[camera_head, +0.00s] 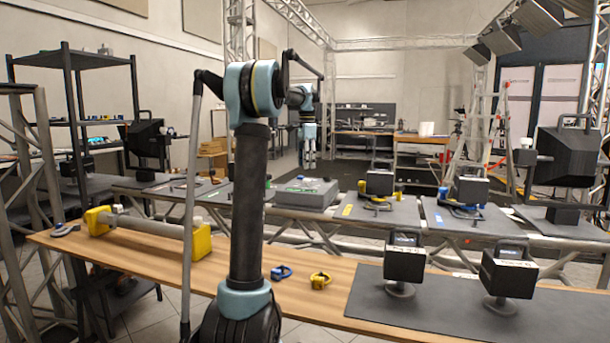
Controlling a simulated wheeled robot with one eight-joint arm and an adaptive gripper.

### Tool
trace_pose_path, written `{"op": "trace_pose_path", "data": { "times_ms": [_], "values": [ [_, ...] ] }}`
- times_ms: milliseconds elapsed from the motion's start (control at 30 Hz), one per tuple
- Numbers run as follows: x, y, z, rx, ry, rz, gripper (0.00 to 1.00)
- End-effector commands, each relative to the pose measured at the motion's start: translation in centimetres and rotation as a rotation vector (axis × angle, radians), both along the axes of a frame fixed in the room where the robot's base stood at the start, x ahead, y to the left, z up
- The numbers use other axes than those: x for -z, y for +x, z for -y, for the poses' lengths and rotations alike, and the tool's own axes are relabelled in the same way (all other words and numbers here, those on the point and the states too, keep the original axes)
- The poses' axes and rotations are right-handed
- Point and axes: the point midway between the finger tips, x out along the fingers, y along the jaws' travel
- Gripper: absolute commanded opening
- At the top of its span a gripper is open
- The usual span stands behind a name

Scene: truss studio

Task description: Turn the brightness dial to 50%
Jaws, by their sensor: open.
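My gripper (309,163) hangs down at the end of my arm, above and beyond the truss tables. It is open, small in this view, and nothing shows between its fingers. A grey flat box (302,192) with small markings on top lies on the truss table, below the gripper in the picture. I cannot make out a brightness dial on it. Black lamp heads stand on the mats, among them one at the front (404,261) and one to its right (507,271). No dial can be told on their visible faces.
The wooden table (225,262) holds a grey tube with yellow ends (150,225), a blue clamp (281,272) and a yellow clamp (320,280). More lamp heads (379,183) stand on the truss table. A large black lamp (566,157) and a ladder (497,125) are at right.

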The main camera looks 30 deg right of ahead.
Motion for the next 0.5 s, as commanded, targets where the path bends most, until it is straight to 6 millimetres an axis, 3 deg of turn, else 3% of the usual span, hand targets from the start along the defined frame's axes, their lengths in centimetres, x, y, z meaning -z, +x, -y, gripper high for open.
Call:
{"op": "trace_pose_path", "data": {
  "times_ms": [200, 500],
  "values": [
    [-3.5, 0.1, 0.0, 0.000, 0.000, 0.000, 0.47],
    [-5.4, 0.1, 0.0, -0.001, 0.000, 0.000, 0.47]
  ]
}}
